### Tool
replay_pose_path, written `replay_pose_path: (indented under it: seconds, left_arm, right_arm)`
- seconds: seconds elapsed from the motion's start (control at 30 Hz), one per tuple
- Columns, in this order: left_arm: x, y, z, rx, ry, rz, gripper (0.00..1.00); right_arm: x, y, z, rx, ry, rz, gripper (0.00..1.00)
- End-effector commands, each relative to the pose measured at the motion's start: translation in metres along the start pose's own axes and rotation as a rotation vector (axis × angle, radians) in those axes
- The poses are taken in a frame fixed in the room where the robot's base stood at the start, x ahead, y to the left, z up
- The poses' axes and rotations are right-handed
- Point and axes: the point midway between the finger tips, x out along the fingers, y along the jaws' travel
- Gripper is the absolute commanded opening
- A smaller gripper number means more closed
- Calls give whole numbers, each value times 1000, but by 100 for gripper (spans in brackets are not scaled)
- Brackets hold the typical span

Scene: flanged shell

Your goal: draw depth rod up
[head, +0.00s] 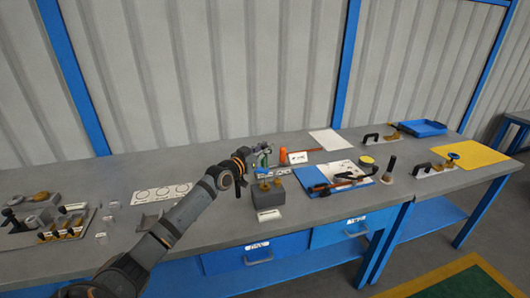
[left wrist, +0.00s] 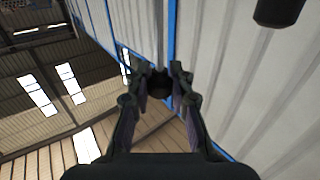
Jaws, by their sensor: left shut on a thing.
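My left gripper (head: 257,155) is over the bench, just behind and above a grey block (head: 268,199). The left wrist view shows its two fingers (left wrist: 159,82) closed on a small dark round end (left wrist: 159,86). This looks like the top of the depth rod, seen end-on. The rest of the rod is hidden by the fingers, and it is too small to tell in the head view whether it is clear of the part below. The grey block has small brass-coloured pieces on top and a white label in front. My right gripper is not in view.
A blue tray (head: 311,181) with a white sheet and tools lies right of the block. An orange piece (head: 283,155) and a small white sign (head: 298,157) stand behind. A card with circles (head: 161,194) lies left. Bare bench (head: 120,178) shows at far left.

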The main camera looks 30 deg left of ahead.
Motion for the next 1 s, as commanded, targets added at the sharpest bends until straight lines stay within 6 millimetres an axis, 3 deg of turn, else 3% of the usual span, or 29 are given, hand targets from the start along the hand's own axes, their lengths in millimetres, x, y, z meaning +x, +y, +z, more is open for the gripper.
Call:
replay_pose_path:
  seconds: [0.3, 0.33, 0.5, 0.8, 1.0]
  left_arm:
    - [0, 0, -6, 2, 9, 0, 0]
    - [0, 0, -6, 2, 9, 0, 23]
    - [0, 0, -5, 1, 7, 0, 45]
    - [0, 0, -6, 1, 5, 0, 45]
    - [0, 0, -40, 5, 9, 1, 45]
  right_arm:
    - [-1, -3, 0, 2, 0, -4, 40]
    - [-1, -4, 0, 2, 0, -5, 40]
    - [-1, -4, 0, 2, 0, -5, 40]
    - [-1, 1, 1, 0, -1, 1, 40]
    - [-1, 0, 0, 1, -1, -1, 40]
